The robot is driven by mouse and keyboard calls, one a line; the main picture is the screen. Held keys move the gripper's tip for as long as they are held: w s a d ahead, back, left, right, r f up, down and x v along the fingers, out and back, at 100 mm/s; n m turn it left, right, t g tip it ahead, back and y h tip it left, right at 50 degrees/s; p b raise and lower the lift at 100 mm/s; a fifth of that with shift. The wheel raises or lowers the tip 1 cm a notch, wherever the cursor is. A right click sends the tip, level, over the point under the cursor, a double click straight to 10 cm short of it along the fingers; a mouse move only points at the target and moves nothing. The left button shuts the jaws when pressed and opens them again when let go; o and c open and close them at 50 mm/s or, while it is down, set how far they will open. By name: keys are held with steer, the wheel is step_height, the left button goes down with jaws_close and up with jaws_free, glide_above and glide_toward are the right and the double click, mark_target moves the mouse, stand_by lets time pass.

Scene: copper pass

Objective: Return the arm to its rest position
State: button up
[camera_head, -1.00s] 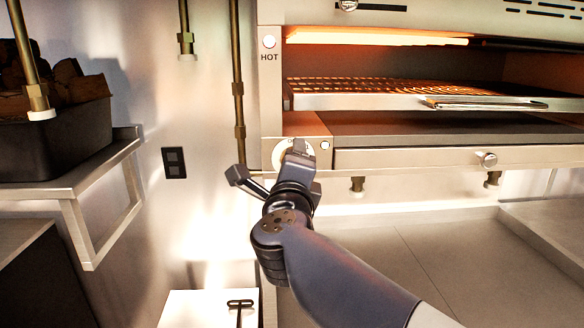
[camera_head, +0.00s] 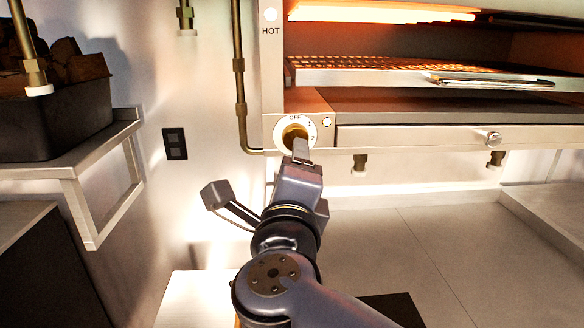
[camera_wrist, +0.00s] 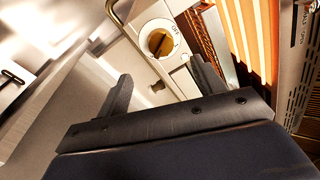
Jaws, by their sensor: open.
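My arm reaches up from the bottom of the head view, with my gripper (camera_head: 301,152) just below and in front of a round control dial (camera_head: 294,132). The dial has a white face, a brass knob and an OFF mark at its top. In the wrist view my gripper (camera_wrist: 160,88) is open, its two dark fingers wide apart with nothing between them. The dial (camera_wrist: 160,42) shows beyond the fingertips there, apart from them. In the head view the fingers are partly hidden behind the gripper body.
A grill oven with a glowing element and a wire rack (camera_head: 400,65) stands at upper right, with a drawer front (camera_head: 410,140) below. A brass pipe (camera_head: 240,90) runs beside the dial. A black bin of wood (camera_head: 55,120) sits on a wall shelf (camera_head: 110,160) at left.

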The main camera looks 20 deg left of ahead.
steer(key=shift+w, duration=0.1)
steer(key=p+x, duration=0.1)
steer(key=x, duration=0.9)
steer(key=shift+w, duration=0.25)
steer(key=shift+a, duration=0.1)
